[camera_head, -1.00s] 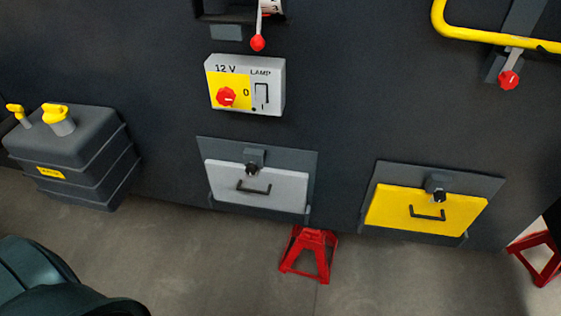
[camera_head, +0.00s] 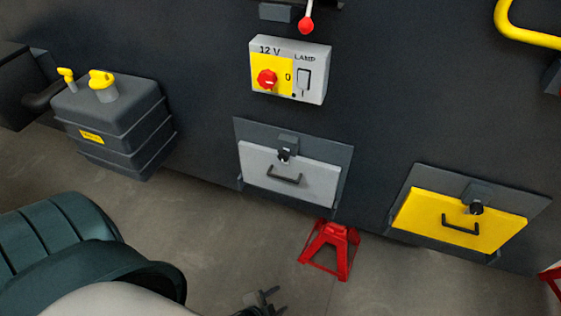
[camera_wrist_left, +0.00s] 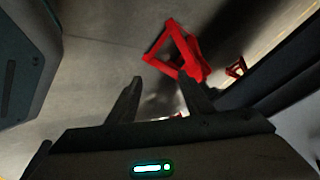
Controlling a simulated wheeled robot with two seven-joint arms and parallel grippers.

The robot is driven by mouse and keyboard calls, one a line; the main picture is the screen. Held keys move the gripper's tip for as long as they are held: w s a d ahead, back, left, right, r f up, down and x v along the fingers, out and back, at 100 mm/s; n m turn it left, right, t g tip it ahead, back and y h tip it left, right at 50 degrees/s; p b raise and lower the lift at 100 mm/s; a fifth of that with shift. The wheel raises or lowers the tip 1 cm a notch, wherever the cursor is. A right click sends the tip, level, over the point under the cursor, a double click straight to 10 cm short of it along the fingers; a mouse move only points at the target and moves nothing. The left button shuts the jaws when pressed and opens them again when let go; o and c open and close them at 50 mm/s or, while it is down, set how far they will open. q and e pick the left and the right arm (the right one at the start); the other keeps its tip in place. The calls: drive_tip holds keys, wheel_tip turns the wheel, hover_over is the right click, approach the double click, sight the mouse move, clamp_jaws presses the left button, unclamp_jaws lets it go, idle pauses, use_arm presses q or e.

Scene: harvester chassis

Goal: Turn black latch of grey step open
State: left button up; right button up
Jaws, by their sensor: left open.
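The grey step (camera_head: 300,183) is a light grey panel with a dark handle, upright in a dark frame on the chassis wall in the head view. Its black latch (camera_head: 284,154) is a small knob at the panel's top edge, just under a grey block. My left gripper (camera_head: 272,298) shows at the bottom of the head view, below and apart from the grey step. In the left wrist view its two fingers (camera_wrist_left: 160,95) are spread with nothing between them. My right gripper is not in view.
A red jack stand (camera_head: 331,248) stands below the grey step; one also shows in the left wrist view (camera_wrist_left: 178,52). A yellow step (camera_head: 430,222) with a similar latch is at right. A 12 V switch box (camera_head: 290,70) is above. A dark tank (camera_head: 113,125) is at left.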

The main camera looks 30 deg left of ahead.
sight(282, 157)
use_arm(q)
drive_tip(key=w+a+r+m+t+y+b, duration=0.1)
drive_tip(key=r+m, duration=0.4)
drive_tip(key=r, duration=0.7)
drive_tip(key=w+a+r+m+t+y+b, duration=0.1)
drive_tip(key=a+r+m+t, duration=0.4)
drive_tip(key=r, duration=0.8)
drive_tip(key=w+a+r+m+t+y+b, duration=0.1)
drive_tip(key=w+a+r+m+t+y, duration=0.1)
drive_tip(key=r, duration=1.1)
drive_tip(key=w+a+m+y, duration=0.1)
drive_tip(key=w+a+m, duration=0.1)
drive_tip(key=w+m, duration=0.1)
drive_tip(key=shift+a+m+t, duration=0.4)
drive_tip(key=shift+m, duration=0.2)
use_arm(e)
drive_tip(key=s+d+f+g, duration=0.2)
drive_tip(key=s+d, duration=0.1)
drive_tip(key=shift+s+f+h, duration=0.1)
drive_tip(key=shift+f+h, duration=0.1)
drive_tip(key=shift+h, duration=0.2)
use_arm(q)
drive_tip(key=shift+w+r, duration=0.1)
